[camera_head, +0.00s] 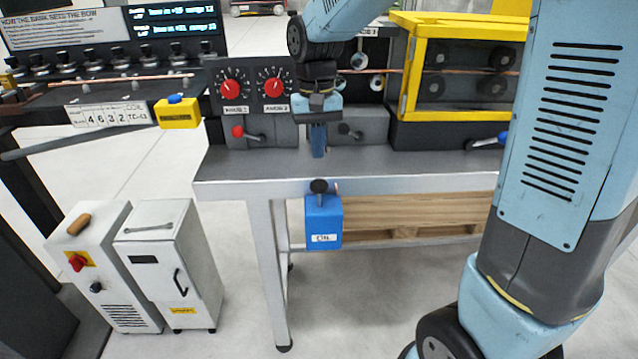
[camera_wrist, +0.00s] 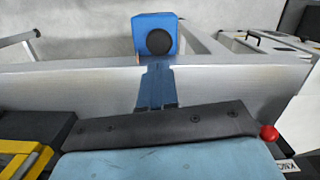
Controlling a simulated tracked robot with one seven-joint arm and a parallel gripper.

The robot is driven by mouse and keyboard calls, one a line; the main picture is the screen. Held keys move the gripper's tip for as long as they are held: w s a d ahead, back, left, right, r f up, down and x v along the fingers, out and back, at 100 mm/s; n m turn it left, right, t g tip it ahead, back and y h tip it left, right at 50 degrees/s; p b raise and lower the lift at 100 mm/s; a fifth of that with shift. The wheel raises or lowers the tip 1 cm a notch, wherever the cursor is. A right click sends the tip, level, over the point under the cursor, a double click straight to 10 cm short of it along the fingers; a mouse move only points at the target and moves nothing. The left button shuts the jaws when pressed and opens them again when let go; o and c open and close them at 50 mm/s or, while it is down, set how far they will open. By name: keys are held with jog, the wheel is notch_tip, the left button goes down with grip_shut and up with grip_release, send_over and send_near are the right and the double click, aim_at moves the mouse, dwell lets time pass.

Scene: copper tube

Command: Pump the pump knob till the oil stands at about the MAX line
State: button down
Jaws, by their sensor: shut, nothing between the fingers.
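The blue pump box (camera_head: 323,228) with a small white label is mounted at the front edge of the bench. Its black pump knob (camera_head: 319,187) stands on top. In the wrist view the knob shows as a round black disc (camera_wrist: 159,41) against the blue box (camera_wrist: 142,20). My gripper (camera_head: 318,152) points down above the bench top, behind the knob and apart from it. In the wrist view my gripper's blue fingers (camera_wrist: 157,100) are together and empty. I cannot make out an oil level or a MAX line in either view.
The grey bench (camera_head: 250,168) carries a panel with two red dials (camera_head: 251,90), a red-knobbed lever (camera_head: 240,132) and a yellow guard frame (camera_head: 460,25). Two grey cabinets (camera_head: 170,265) stand on the floor at left. Space in front of the pump box looks clear.

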aim_at(318, 181)
jog(key=shift+s+f, duration=0.15)
jog(key=shift+f, duration=1.25)
jog(key=shift+s+f, duration=0.15)
jog(key=shift+f, duration=1.25)
jog(key=shift+f, duration=1.4)
jog(key=shift+w+a+r, duration=0.1)
jog(key=shift+w+r, duration=0.2)
jog(key=shift+w, duration=0.5)
jog(key=shift+w+a+r, duration=0.1)
jog(key=shift+w+r, duration=0.2)
jog(key=shift+w, duration=0.45)
jog(key=shift+r, duration=0.1)
notch_tip(318, 181, up, 14)
jog(key=w, duration=0.1)
jog(key=shift+w+f, duration=0.2)
jog(key=shift+f, duration=0.05)
